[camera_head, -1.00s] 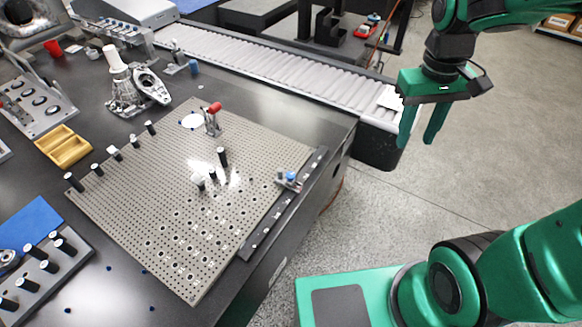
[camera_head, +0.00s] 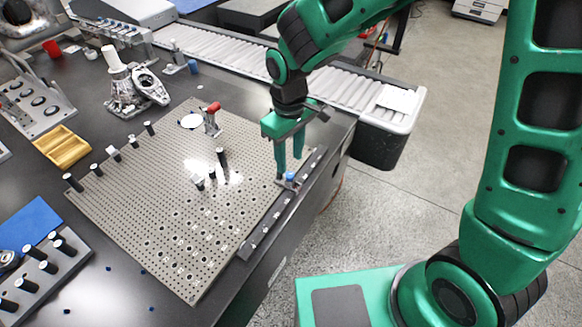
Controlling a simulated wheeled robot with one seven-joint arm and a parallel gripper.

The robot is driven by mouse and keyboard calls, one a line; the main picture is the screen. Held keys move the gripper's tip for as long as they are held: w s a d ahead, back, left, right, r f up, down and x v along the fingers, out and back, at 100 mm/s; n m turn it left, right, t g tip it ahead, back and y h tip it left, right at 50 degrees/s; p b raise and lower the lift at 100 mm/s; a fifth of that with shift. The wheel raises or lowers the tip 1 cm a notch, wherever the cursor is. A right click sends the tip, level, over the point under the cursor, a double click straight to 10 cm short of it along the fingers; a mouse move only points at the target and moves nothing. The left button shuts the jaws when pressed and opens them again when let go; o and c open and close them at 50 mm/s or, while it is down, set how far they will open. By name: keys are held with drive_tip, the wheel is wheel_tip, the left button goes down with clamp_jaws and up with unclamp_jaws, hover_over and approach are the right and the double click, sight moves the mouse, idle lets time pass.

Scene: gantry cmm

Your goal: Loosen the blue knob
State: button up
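The small blue knob (camera_head: 290,177) sits on a metal fitting at the right edge of the perforated grey fixture plate (camera_head: 150,210), beside a dark rail (camera_head: 262,232). My green gripper (camera_head: 289,166) points down just above and behind the knob. Its two fingers are apart with a gap between them, and nothing shows between them. The fingertips end close to the knob; I cannot tell whether they touch it. The fitting under the knob is partly visible.
A red-topped clamp (camera_head: 212,120) and several black pins stand on the plate. A roller conveyor (camera_head: 225,58) runs behind the table. A yellow tray (camera_head: 62,147) and a grey casting (camera_head: 125,95) are at left.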

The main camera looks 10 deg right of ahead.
sight(290, 174)
drive_tip(key=shift+f, duration=2.6)
drive_tip(key=shift+c, duration=0.6)
clamp_jaws()
drive_tip(key=shift+d, duration=0.2)
drive_tip(key=shift+a, duration=0.1)
